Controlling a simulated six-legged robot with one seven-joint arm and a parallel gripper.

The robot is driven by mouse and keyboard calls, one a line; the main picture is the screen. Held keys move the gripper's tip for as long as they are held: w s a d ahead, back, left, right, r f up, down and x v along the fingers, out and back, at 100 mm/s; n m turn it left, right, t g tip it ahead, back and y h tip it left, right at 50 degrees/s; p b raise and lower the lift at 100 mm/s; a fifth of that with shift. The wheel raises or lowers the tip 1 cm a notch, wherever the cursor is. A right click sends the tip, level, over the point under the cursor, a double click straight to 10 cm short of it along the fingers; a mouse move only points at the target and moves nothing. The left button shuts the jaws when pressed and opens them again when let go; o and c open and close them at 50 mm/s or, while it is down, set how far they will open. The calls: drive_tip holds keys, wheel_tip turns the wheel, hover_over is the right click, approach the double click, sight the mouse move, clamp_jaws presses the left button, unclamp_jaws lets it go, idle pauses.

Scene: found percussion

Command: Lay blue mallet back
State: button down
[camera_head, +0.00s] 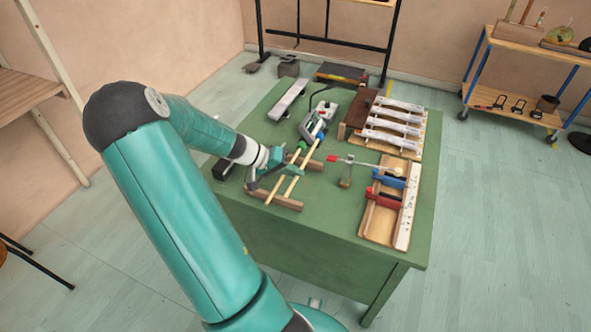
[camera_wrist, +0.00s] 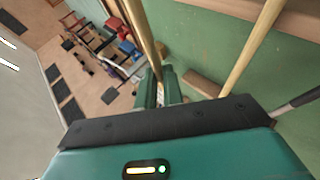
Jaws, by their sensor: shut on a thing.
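The blue mallet (camera_head: 319,134) shows its blue head and pale stick in the head view, slanting over the wooden rest bars. The green-headed mallet (camera_head: 302,145) lies beside it on the left, nearly parallel. My gripper (camera_head: 268,170) is at the sticks, above the bars. In the wrist view my gripper (camera_wrist: 160,86) is shut around a pale stick (camera_wrist: 150,40), with a second pale stick apart on the right. The mallet heads are not clear there. Whether the blue mallet touches the bars is hard to tell.
The rest bars (camera_head: 275,200) stand on the green table (camera_head: 335,215). A red-headed beater (camera_head: 333,158) is close on the right, then a wooden tray (camera_head: 377,225) with blue and red clamps. A row of pale bars (camera_head: 395,125) is behind. The table's front strip is clear.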

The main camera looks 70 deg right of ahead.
drive_tip(key=shift+d+f, duration=0.1)
drive_tip(key=shift+f, duration=2.85)
drive_tip(key=shift+f, duration=0.3)
drive_tip(key=c, duration=1.5)
unclamp_jaws()
drive_tip(key=shift+o, duration=0.2)
drive_tip(key=v, duration=1.3)
drive_tip(key=shift+w+r, duration=0.2)
drive_tip(key=shift+w, duration=0.15)
